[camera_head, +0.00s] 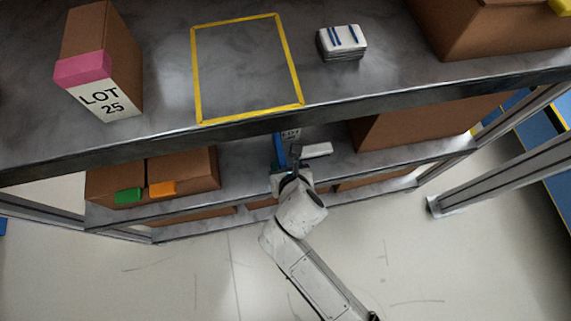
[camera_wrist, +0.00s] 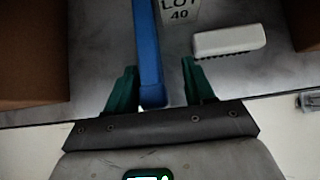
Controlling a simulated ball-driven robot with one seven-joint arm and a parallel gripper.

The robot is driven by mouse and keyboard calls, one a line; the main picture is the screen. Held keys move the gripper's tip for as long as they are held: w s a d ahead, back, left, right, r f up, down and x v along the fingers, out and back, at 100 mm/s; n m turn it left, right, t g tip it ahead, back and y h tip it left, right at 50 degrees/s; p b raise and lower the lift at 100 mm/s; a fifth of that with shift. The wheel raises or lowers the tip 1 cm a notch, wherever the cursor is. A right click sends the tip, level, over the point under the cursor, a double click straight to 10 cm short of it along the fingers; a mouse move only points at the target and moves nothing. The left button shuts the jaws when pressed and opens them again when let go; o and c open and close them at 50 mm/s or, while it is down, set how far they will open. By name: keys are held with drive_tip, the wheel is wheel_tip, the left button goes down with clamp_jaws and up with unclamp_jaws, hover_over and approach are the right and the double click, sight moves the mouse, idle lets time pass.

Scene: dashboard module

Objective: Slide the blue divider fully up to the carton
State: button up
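The blue divider (camera_wrist: 147,50) is a long narrow bar on the grey middle shelf, running away from my gripper in the wrist view. In the head view, part of it (camera_head: 279,148) shows below the top shelf's edge. My gripper (camera_wrist: 160,68) is open at the divider's near end. The divider lies between the teal fingers, close to the left one, with a wide gap to the right one. A brown carton (camera_wrist: 32,50) stands left of the divider, with bare shelf between them. A white LOT 40 label (camera_wrist: 180,10) shows right of the divider; its far part is cut off.
A white brush (camera_wrist: 229,40) lies right of the divider. Another brown carton (camera_wrist: 306,24) is at the far right. The top shelf (camera_head: 235,60) overhangs my gripper and bears a LOT 25 carton (camera_head: 115,50) and a yellow-outlined area. The floor in front is clear.

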drive_tip(key=p+v, duration=0.2)
drive_tip(key=v, duration=0.8)
drive_tip(key=shift+s+r, duration=0.25)
drive_tip(key=shift+d, duration=0.1)
drive_tip(key=s+d+m+g+h, duration=0.3)
drive_tip(key=d+m+g, duration=0.1)
drive_tip(key=d+m, duration=1.55)
drive_tip(key=s+d+m+g, duration=0.1)
drive_tip(key=s+d+m, duration=0.2)
drive_tip(key=m, duration=0.7)
drive_tip(key=s+d+m+g+p, duration=0.1)
drive_tip(key=s+d+m+g, duration=0.1)
drive_tip(key=s+d+m, duration=0.2)
drive_tip(key=s+m, duration=0.3)
drive_tip(key=m, duration=0.3)
drive_tip(key=shift+s+d+r+g, duration=0.2)
drive_tip(key=shift+s+d+g, duration=0.05)
drive_tip(key=shift+g, duration=0.05)
